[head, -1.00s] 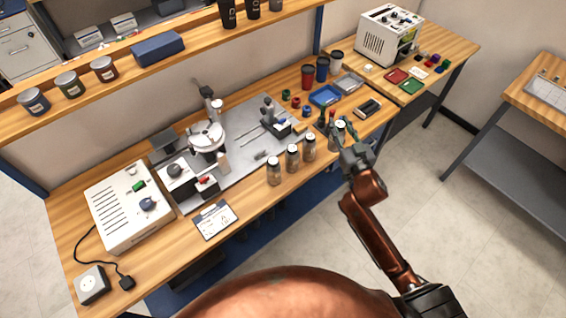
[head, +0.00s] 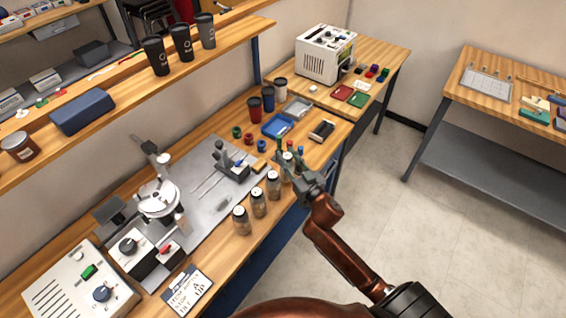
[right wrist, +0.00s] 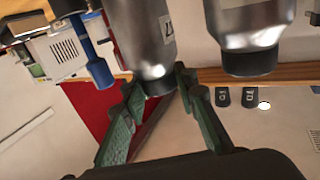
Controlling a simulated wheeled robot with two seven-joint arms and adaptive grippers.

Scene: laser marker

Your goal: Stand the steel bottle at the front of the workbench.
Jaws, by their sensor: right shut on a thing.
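My right gripper (head: 288,172) is at the front edge of the workbench (head: 262,240). It is shut on a steel bottle (head: 287,159), the farthest in a row of similar bottles along that edge. In the right wrist view the fingers (right wrist: 152,97) close around the dark cap of this silver, labelled bottle (right wrist: 143,35). I cannot tell whether its base touches the bench. Three similar bottles, near (head: 241,221), middle (head: 258,204) and far (head: 273,186), stand beside it. My left gripper is out of view.
A microscope-like marking fixture (head: 160,202) and a grey plate (head: 210,185) lie behind the bottles. A blue tray (head: 277,125), cups (head: 268,98) and a dark box (head: 321,130) sit farther along the bench. Open floor (head: 390,215) lies to the right.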

